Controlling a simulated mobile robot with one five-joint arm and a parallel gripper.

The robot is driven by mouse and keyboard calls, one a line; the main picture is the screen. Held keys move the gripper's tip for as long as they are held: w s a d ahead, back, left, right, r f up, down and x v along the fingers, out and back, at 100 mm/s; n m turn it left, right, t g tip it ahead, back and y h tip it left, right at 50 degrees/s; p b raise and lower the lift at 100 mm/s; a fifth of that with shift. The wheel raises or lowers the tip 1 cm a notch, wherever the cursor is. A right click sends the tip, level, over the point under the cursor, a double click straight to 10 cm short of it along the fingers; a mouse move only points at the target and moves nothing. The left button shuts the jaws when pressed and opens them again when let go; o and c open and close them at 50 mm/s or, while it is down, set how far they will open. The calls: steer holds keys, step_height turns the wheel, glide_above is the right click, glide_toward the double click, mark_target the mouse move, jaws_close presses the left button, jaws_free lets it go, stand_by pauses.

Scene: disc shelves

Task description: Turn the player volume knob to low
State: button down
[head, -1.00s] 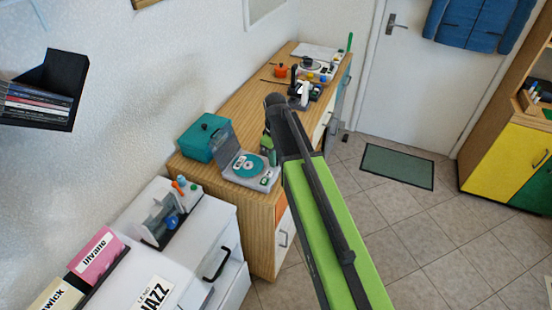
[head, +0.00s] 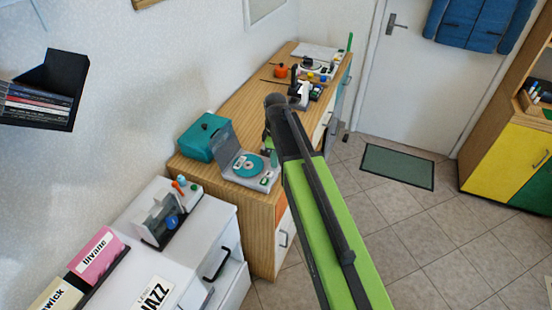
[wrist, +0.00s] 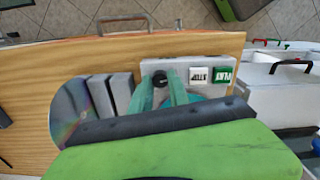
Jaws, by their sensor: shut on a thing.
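The player (head: 240,179) is a grey unit with a teal disc and a raised dark lid, on the wooden counter in the head view. In the wrist view, its pale top panel (wrist: 214,63) carries a white STOP button (wrist: 199,75), a green PLAY button (wrist: 222,75) and a black round knob (wrist: 160,79). My gripper (wrist: 161,88) has its two green fingers on either side of this knob and is shut on it. The fingers and wrist hide part of the player. I cannot read the knob's setting.
A teal box (head: 203,137) stands behind the player. A white drawer unit (head: 192,245) stands in front of the counter (head: 235,100).

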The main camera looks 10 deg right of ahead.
steer(key=shift+s, duration=0.1)
steer(key=c, duration=1.3)
jaws_free()
steer(key=shift+o, duration=0.2)
step_height(320, 180, up, 18)
steer(key=p, duration=1.7)
steer(key=shift+f+p, duration=0.2)
steer(key=shift+p, duration=0.1)
steer(key=shift+f, duration=0.1)
